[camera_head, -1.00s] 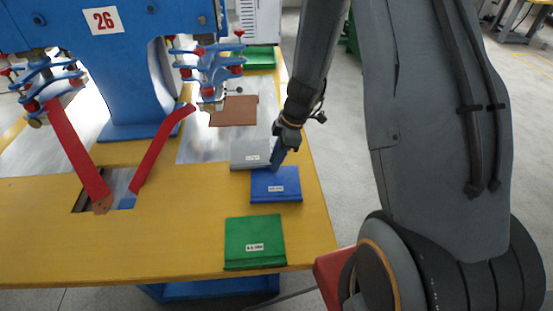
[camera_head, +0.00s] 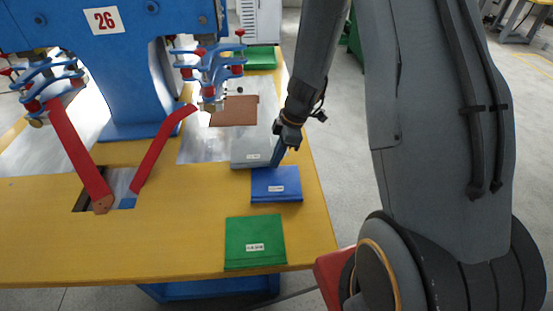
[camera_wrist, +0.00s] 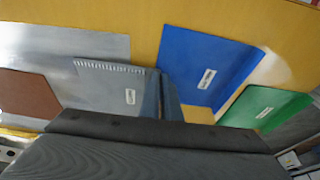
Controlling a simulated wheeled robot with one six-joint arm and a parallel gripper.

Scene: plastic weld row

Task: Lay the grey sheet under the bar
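The grey sheet (camera_head: 243,147), with a white label, is at the right end of the bright metal plate, just behind the blue sheet (camera_head: 276,184). My gripper (camera_head: 277,160) is at its right edge. In the wrist view the fingers (camera_wrist: 161,97) are close together at the right edge of the grey sheet (camera_wrist: 105,88), and they appear closed on it. The sheet looks slightly raised. A blue clamp assembly with red knobs (camera_head: 214,70) hangs over the metal plate. I cannot tell exactly which part is the bar.
A brown sheet (camera_head: 234,111) lies on the metal plate (camera_head: 200,148) beyond the grey one. A green sheet (camera_head: 254,243) lies at the near right of the yellow table (camera_head: 170,240). Two red arms (camera_head: 76,152) slant down to the table at left.

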